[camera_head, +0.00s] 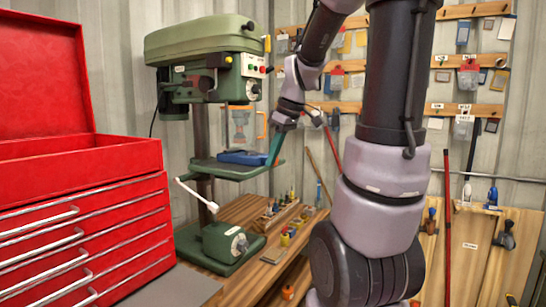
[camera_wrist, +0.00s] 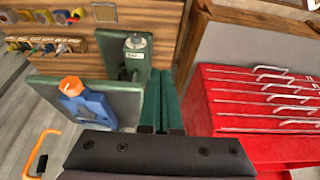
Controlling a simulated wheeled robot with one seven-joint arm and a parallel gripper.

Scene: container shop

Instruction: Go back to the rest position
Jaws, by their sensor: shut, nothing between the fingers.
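My gripper (camera_head: 274,150) is at the right edge of the drill press's green table (camera_head: 222,169), beside a blue object (camera_head: 244,157) lying on that table. In the wrist view, the dark green fingers of my gripper (camera_wrist: 164,78) are together with nothing between them. The blue object, with an orange part on it, shows to their left (camera_wrist: 88,106). I cannot tell whether the fingers touch the table edge. My arm crosses the head view from the top and is bent toward the press.
A green drill press (camera_head: 208,60) stands on a wooden bench (camera_head: 239,210) with several small tools. An open red tool chest (camera_head: 84,226) is on the left. Tool racks (camera_head: 466,60) line the back wall. An orange handle (camera_wrist: 42,150) shows at the wrist view's lower left.

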